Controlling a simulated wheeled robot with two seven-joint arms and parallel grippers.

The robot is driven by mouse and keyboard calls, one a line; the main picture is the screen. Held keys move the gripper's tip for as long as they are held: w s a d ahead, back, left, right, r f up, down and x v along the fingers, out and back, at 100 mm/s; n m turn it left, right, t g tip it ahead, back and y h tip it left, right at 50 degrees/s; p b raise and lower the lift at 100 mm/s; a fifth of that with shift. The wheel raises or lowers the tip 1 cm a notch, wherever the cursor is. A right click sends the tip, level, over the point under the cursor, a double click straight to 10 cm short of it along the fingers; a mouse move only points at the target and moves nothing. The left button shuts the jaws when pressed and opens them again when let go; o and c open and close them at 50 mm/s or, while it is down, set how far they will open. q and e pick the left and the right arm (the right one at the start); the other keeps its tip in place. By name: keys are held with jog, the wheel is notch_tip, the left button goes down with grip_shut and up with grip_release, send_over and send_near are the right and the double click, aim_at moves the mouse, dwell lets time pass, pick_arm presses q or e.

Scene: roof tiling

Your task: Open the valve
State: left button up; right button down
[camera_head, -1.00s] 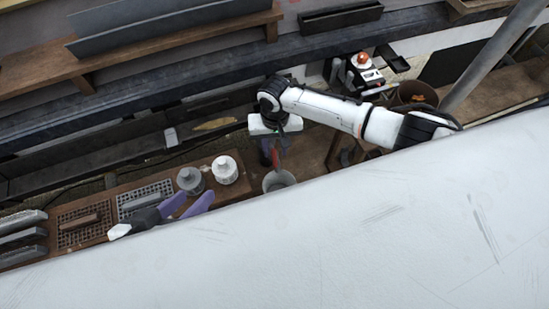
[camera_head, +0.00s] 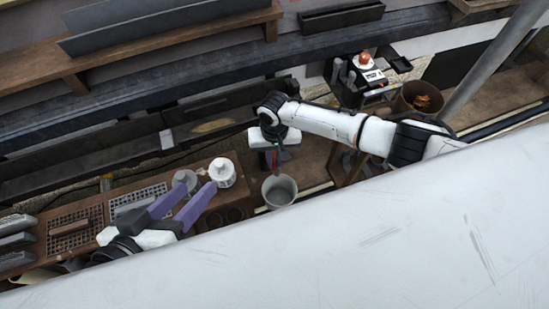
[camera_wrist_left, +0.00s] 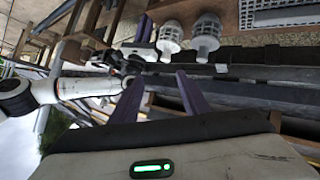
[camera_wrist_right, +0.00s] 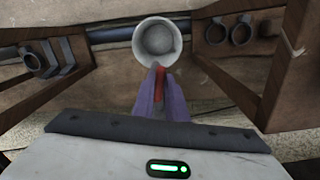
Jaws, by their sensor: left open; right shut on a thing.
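In the right wrist view the red thing (camera_wrist_right: 160,78) shows between the purple fingers, with the bucket (camera_wrist_right: 158,41) just past the tips. I cannot tell whether the red thing is part of a valve; no other valve is clearly visible.
A wooden bench (camera_head: 95,203) on the left bears mesh trays and dark blocks. A brown bucket (camera_head: 421,97) stands at the right, beside a black stand (camera_head: 366,82) with a red-topped device. A wide pale surface (camera_head: 360,245) covers the foreground.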

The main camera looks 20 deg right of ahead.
jog(key=shift+r+p, duration=0.15)
jog(key=shift+p, duration=0.15)
jog(key=shift+r+n+p, duration=0.15)
jog(key=shift+n+p, duration=0.15)
jog(key=shift+p, duration=0.25)
jog(key=shift+d+n+p, duration=0.15)
jog(key=shift+n+p, duration=0.15)
jog(key=shift+p, duration=0.3)
jog(key=shift+d+n, duration=0.1)
jog(key=shift+n, duration=0.3)
pick_arm(q)
jog(key=shift+s+a+f+g+y, duration=0.1)
jog(key=shift+a+f+g+y, duration=0.25)
jog(key=shift+f, duration=0.3)
jog(key=shift+s+a+f+g+y, duration=0.15)
jog(key=shift+a+f+y, duration=0.25)
jog(key=shift+f, duration=0.25)
pick_arm(e)
jog(key=shift+d+f+n, duration=0.2)
jog(key=shift+f+n, duration=0.1)
jog(key=shift+n, duration=0.2)
pick_arm(q)
jog(key=shift+a, duration=0.1)
pick_arm(e)
jog(key=c, duration=1.8)
grip_release()
jog(key=shift+o, duration=0.2)
